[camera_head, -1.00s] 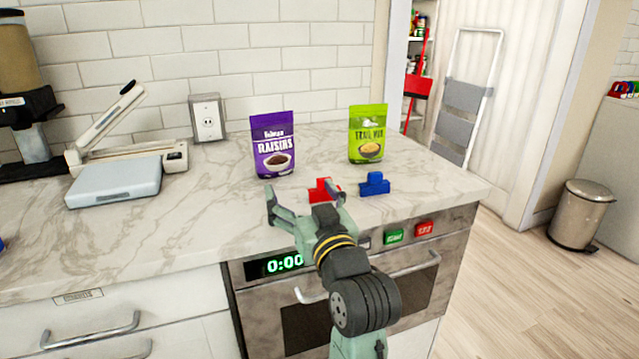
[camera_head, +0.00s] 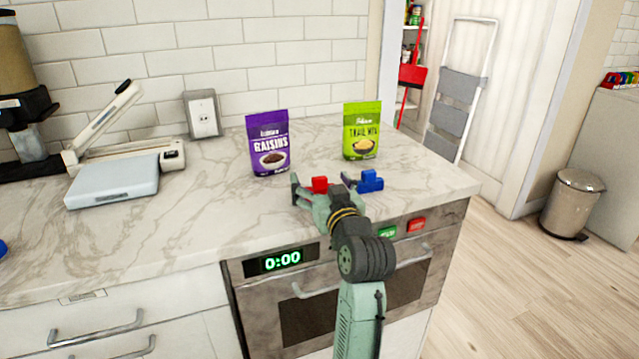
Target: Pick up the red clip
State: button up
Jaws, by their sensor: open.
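The red clip (camera_head: 319,184) lies on the marble counter near its front edge, and its lower part is hidden behind my gripper. My gripper (camera_head: 321,180) is open, with one finger to the left of the clip and the other to its right. The clip shows between the fingers; I cannot tell whether either finger touches it. A blue clip (camera_head: 370,181) sits just right of the right finger.
A purple raisins bag (camera_head: 268,143) and a green trail mix bag (camera_head: 361,131) stand behind the clips. A pale blue scale (camera_head: 113,182) and a bag sealer (camera_head: 130,155) are at the left. The marble counter (camera_head: 190,225) is clear between them and my gripper.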

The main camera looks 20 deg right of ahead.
jog(key=shift+w, duration=0.55)
jog(key=c, duration=1.3)
